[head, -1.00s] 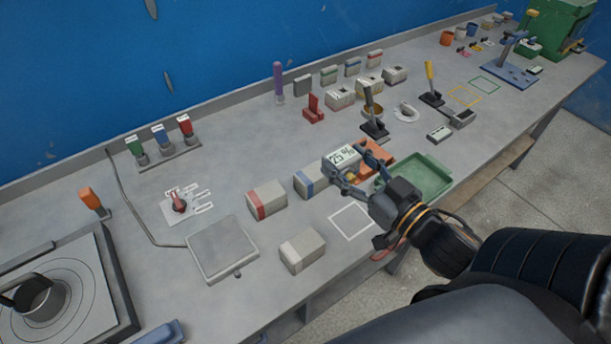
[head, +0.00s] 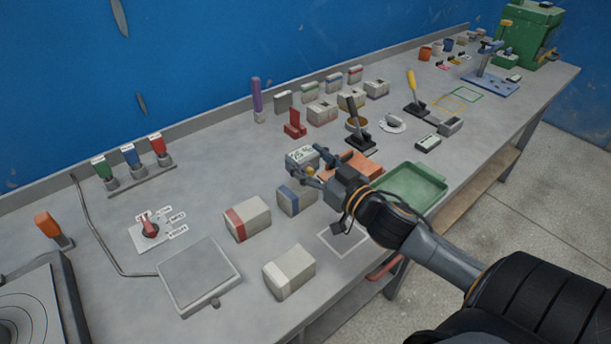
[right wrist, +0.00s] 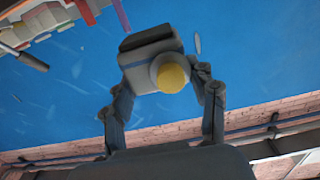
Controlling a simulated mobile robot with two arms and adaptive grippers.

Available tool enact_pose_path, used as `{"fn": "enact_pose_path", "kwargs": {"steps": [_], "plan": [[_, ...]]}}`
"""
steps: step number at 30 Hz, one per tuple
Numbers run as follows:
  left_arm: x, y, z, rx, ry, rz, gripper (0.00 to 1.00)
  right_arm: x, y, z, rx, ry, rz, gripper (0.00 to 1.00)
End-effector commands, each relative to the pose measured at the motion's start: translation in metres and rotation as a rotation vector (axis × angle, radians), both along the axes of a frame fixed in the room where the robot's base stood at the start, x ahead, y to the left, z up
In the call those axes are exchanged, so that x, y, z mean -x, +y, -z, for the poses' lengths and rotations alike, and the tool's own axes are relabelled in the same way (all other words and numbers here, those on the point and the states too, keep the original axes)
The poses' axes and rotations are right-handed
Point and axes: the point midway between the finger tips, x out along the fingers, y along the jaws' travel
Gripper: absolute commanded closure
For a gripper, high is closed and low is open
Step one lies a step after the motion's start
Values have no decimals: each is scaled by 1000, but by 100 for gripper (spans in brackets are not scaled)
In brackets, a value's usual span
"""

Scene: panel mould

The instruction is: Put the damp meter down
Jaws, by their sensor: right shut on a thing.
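The damp meter (head: 301,157) is a small grey block with a pale display that seems to read 25 %. My right gripper (head: 317,172) is shut on it, over the bench behind the blue-striped block (head: 296,199) and left of the orange tray (head: 352,165). In the right wrist view the meter (right wrist: 148,50) sits between the two fingers, its round yellow knob towards the camera. I cannot tell from the head view how high it is above the bench. My left gripper is not in view.
A red-striped block (head: 247,219), a pale block (head: 289,272) and a grey plate (head: 198,276) stand nearer the front. A black-handled stamp (head: 359,135) stands behind the orange tray. A white outlined square (head: 335,246) is partly bare.

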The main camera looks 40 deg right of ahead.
Motion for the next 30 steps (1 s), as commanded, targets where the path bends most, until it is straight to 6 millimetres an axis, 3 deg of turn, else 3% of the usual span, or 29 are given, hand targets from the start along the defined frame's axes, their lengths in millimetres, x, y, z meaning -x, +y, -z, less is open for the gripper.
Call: {"fn": "enact_pose_path", "kwargs": {"steps": [7,13,25,26,29,30], "plan": [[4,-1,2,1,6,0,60,-15,-2,17,0,-4,0,96],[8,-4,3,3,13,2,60,-13,-2,44,-2,-2,0,96],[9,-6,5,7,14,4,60,-13,-1,49,0,-3,-1,96],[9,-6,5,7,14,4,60,-13,-1,51,-1,0,0,40],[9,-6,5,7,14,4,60,-13,-1,50,0,0,-1,20],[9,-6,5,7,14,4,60,-13,-1,50,0,0,-1,19]]}}
